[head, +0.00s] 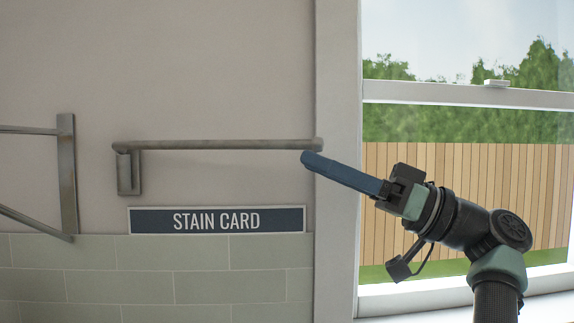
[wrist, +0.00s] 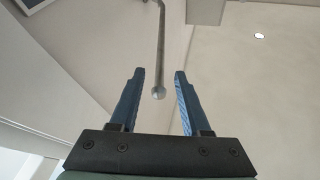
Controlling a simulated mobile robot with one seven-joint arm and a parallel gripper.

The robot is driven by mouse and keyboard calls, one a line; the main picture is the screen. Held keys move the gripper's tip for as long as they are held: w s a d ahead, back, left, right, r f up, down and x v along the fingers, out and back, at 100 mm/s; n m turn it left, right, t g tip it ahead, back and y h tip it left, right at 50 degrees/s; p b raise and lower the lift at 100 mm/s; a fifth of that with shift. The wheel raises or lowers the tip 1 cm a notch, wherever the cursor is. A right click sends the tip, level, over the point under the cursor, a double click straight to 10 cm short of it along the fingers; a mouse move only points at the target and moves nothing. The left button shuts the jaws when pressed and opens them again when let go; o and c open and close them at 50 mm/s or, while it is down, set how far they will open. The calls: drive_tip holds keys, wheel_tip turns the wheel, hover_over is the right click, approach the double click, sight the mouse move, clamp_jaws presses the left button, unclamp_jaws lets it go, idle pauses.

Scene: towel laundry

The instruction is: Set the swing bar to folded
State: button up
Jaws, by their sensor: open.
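The swing bar (head: 225,145) is a grey metal rod on a wall bracket (head: 128,172) at its left end. In the head view it runs level to a rounded free end near the window frame. In the wrist view the bar (wrist: 161,40) comes down from the top, and its round end shows between my two fingers. My gripper (head: 308,160) has blue fingers and reaches in from the right, its tips just below and at the bar's free end. In the wrist view my gripper (wrist: 160,72) is open, with no contact visible on either finger.
A "STAIN CARD" sign (head: 217,220) is on the wall below the bar, above pale green tiles (head: 200,283). A metal rack (head: 67,175) is fixed to the wall at the left. A white window frame (head: 338,120) stands right of the bar's end.

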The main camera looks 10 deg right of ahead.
drive_tip(key=b+v, duration=0.1)
drive_tip(key=v, duration=0.4)
drive_tip(key=shift+s+d, duration=0.15)
drive_tip(key=shift+d, duration=0.05)
